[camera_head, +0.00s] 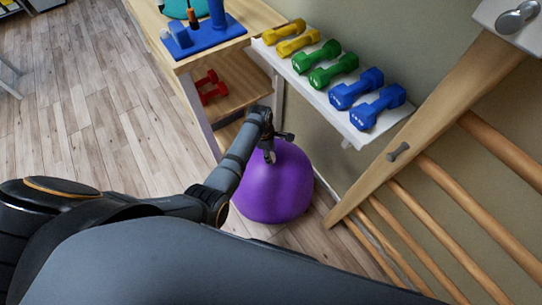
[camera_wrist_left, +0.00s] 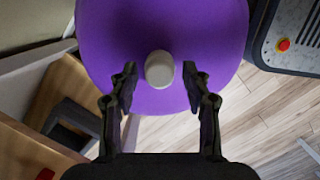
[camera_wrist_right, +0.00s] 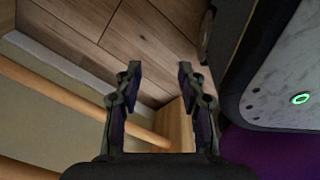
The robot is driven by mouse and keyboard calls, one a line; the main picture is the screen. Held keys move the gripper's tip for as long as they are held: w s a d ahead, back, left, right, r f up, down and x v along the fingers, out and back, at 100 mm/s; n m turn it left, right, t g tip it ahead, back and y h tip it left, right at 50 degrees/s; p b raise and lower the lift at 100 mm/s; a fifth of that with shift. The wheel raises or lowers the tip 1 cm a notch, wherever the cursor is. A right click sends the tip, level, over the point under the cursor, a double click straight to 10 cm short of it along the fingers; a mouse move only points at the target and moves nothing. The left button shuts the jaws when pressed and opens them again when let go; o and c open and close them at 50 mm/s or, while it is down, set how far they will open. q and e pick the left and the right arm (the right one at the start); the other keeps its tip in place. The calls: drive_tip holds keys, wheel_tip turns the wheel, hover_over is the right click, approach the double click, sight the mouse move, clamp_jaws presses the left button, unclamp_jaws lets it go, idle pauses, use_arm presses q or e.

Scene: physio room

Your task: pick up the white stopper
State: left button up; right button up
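The white stopper (camera_wrist_left: 159,69) shows in the left wrist view as a pale rounded plug against the purple ball (camera_wrist_left: 205,30). My left gripper (camera_wrist_left: 159,84) is open, with one finger on each side of the stopper and a gap to both. In the head view the left gripper (camera_head: 272,150) is over the top of the purple ball (camera_head: 275,190), where the stopper is hard to make out. My right gripper (camera_wrist_right: 159,75) is open and empty in the right wrist view, with floor and wood beyond its fingers. It does not show in the head view.
A white shelf (camera_head: 352,131) with yellow, green and blue dumbbells runs along the wall behind the ball. A wooden rack (camera_head: 232,80) with red dumbbells (camera_head: 212,87) stands to its left. Wooden wall bars (camera_head: 440,215) stand to the right.

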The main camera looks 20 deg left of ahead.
use_arm(q)
drive_tip(key=c, duration=0.7)
drive_tip(key=shift+r, duration=0.1)
